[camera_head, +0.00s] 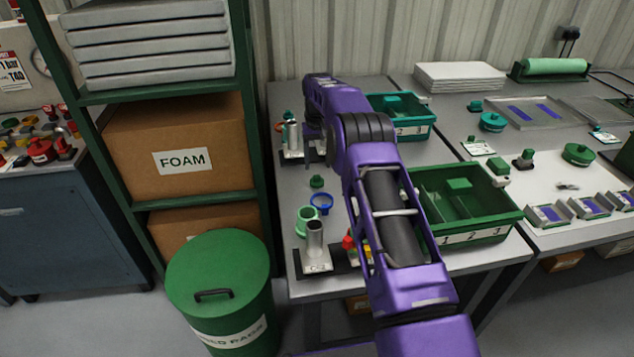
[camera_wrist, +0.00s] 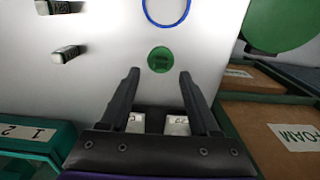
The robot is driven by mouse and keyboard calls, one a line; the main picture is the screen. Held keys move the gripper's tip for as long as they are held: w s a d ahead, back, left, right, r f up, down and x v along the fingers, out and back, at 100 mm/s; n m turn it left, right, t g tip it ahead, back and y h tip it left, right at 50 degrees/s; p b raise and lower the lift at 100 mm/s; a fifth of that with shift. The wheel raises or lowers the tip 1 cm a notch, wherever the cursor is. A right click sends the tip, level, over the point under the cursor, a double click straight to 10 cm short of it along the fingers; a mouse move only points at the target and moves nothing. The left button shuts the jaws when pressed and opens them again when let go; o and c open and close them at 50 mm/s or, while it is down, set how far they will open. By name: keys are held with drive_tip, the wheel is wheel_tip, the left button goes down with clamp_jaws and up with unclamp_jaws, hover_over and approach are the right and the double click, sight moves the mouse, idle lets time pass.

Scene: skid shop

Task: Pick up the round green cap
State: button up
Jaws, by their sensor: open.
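The round green cap (camera_head: 317,181) lies on the grey bench, just beyond a blue ring (camera_head: 321,202). In the wrist view the cap (camera_wrist: 159,60) is a flat green disc, just ahead of the fingertips and between their lines. My gripper (camera_wrist: 159,78) is open and empty, with one finger on each side and bare bench showing between them. The fingers do not appear to touch the cap. The blue ring (camera_wrist: 167,8) is cut off at the top of the wrist view. In the head view my purple arm hides part of the bench.
A green cup (camera_head: 306,222) and a metal tube (camera_head: 315,240) stand near the bench's front. Green divided bins (camera_head: 480,232) and (camera_head: 415,130) stand right of and behind my arm. A shelf with a FOAM box (camera_head: 182,150) flanks the bench.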

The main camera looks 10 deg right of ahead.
sight(317, 176)
wheel_tip(317, 176, down, 5)
drive_tip(key=shift+w+a+f+b, duration=0.1)
drive_tip(key=shift+b, duration=0.3)
clamp_jaws()
